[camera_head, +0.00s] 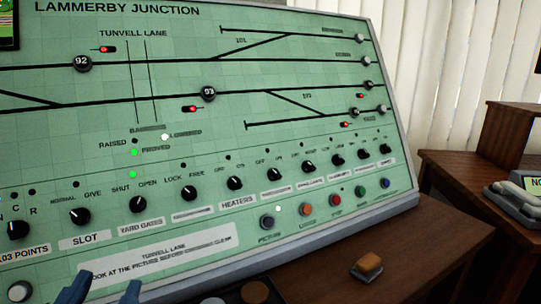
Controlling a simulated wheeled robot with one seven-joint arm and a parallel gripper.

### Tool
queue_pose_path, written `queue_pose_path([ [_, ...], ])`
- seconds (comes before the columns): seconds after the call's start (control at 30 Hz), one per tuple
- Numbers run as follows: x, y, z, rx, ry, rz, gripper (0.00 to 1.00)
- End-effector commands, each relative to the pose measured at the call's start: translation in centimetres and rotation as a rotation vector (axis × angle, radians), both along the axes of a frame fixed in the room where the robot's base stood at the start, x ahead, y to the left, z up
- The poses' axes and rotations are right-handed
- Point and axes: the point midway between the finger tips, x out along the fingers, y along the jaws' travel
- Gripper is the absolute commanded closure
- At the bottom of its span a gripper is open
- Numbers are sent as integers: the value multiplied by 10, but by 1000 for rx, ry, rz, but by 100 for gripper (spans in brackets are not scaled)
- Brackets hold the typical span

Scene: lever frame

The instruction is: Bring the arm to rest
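My gripper (105,288) shows at the lower left, with two blue fingertips rising from the bottom edge of the picture. The fingertips stand apart with nothing visible between them, so it is open. The rest of my arm is out of view. The green control panel (180,165) fills the left and middle behind the gripper. The fingertips overlap its lower edge, near a white label (160,250) about looking at the picture. I cannot tell whether they touch the panel.
The panel carries several black knobs (234,183) and a row of coloured push buttons (306,209). A small orange-topped block (367,267) sits on the brown desk (430,240). A telephone-like handset (520,195) lies on a desk at the right.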

Motion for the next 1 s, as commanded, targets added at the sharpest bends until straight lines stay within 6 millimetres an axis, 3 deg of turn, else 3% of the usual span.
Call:
queue_pose_path([
  [0.17,12,-32,-55,-99,19,26,62],
  [0.47,8,-123,-171,-279,73,93,62],
  [0.7,-26,-199,-238,-351,115,117,62],
  [1.0,-98,-285,-286,-377,152,77,62],
])
